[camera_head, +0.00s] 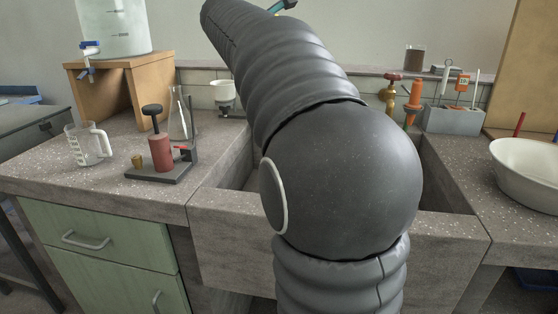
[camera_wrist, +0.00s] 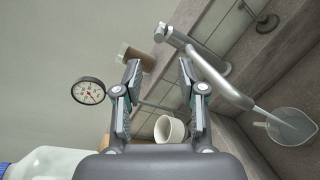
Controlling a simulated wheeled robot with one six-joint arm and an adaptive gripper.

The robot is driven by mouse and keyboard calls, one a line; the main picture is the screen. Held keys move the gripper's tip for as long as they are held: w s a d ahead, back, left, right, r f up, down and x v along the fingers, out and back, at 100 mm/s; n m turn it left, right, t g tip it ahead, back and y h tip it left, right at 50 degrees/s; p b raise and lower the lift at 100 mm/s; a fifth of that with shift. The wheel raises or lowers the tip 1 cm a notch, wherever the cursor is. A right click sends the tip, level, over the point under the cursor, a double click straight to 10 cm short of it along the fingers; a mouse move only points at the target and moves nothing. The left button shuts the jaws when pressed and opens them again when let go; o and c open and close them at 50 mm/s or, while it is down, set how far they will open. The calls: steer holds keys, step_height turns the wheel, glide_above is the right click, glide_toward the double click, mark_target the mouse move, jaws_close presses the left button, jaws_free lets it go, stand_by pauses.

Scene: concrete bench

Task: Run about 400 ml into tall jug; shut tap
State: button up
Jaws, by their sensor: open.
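My gripper (camera_wrist: 159,66) is open and empty in the wrist view, its fingertips close to the metal tap (camera_wrist: 208,72). The tap's blunt upper end (camera_wrist: 161,32) lies just beyond the fingertips, apparently not held. A pale streak like running water leads from the spout into a clear jug (camera_wrist: 292,127) at the right edge. I cannot read its level. In the head view my arm hides the tap and that jug; only a teal part of my gripper (camera_head: 284,6) shows at the top. Another clear graduated jug (camera_head: 88,146) stands on the left bench.
A water container (camera_head: 113,28) with a blue tap stands on a wooden stand (camera_head: 155,85). A red press (camera_head: 160,153) and a flask (camera_head: 180,115) are nearby. A white bowl (camera_head: 527,170) is at right. A round gauge (camera_wrist: 88,92) and a white cup (camera_wrist: 169,129) lie left of the tap.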

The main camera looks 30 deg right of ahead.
steer(key=shift+d+f, duration=0.1)
steer(key=s+d+m+b, duration=0.4)
steer(key=s+m+b, duration=0.1)
steer(key=w+a+r+m+t+y, duration=0.1)
steer(key=a+r+m+t+y, duration=0.1)
steer(key=a+m+t+y, duration=0.3)
steer(key=w+d+f, duration=0.1)
steer(key=w+d, duration=0.2)
steer(key=w+d+f+g+h+p, duration=0.1)
steer(key=w+d, duration=0.2)
steer(key=w, duration=0.1)
steer(key=w+d+f+m+g+p, duration=0.1)
steer(key=w+d, duration=0.2)
steer(key=d, duration=0.1)
steer(key=shift+w+f+h, duration=0.25)
steer(key=shift+w+h, duration=0.05)
jaws_close()
